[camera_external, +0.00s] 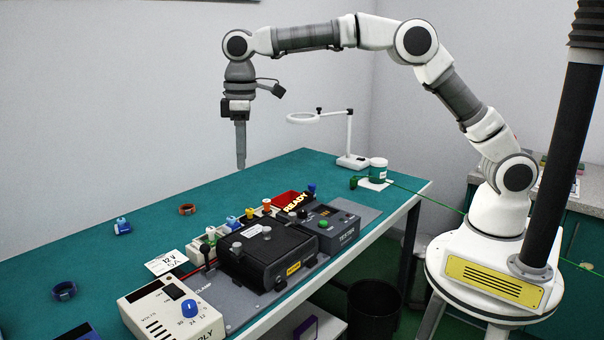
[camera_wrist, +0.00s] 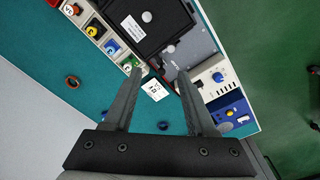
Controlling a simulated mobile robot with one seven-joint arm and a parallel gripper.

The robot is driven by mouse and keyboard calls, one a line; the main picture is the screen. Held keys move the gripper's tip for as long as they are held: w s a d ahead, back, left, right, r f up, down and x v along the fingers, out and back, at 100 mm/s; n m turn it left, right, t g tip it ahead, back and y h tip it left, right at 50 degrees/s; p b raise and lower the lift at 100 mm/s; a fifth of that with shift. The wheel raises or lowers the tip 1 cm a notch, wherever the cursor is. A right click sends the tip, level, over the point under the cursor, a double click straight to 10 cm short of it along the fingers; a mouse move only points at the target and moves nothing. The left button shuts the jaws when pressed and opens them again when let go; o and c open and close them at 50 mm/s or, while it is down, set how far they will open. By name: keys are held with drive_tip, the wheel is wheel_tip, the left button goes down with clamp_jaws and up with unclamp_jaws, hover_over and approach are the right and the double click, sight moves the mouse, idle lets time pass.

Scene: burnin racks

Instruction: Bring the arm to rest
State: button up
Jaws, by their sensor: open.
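My white and grey arm arches over the green-topped table (camera_external: 90,260) from its base at the right. My gripper (camera_external: 241,165) points straight down and hangs well above the tabletop, touching nothing. In the wrist view my gripper (camera_wrist: 160,95) shows two dark fingers spread apart with nothing between them. A small white card marked 12 V (camera_external: 166,262) lies on the table; it also shows beyond the fingers in the wrist view (camera_wrist: 154,90).
A black device (camera_external: 268,250) sits on a grey plate beside a tester box (camera_external: 338,226) and a white power supply (camera_external: 172,308). A magnifier lamp (camera_external: 350,150) stands at the back.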

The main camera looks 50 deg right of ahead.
drive_tip(key=s+d+r+m+t, duration=0.1)
drive_tip(key=s+d+r, duration=0.2)
drive_tip(key=d, duration=0.5)
drive_tip(key=s+d+r+m+t, duration=0.1)
drive_tip(key=s+d+r+m, duration=0.2)
drive_tip(key=d, duration=0.4)
drive_tip(key=s+d+r+t, duration=0.1)
drive_tip(key=s+d+r, duration=0.25)
drive_tip(key=d, duration=0.45)
drive_tip(key=s+d+f+m+t, duration=0.1)
drive_tip(key=s+d+f+m, duration=0.1)
drive_tip(key=s+d, duration=0.4)
drive_tip(key=s+d+f+m+t, duration=0.1)
drive_tip(key=s+d+f+m, duration=0.2)
drive_tip(key=s+d, duration=0.4)
drive_tip(key=s+f, duration=0.1)
drive_tip(key=s, duration=0.2)
drive_tip(key=shift+d, duration=0.1)
wheel_tip(320, 180, down, 23)
drive_tip(key=b, duration=2.3)
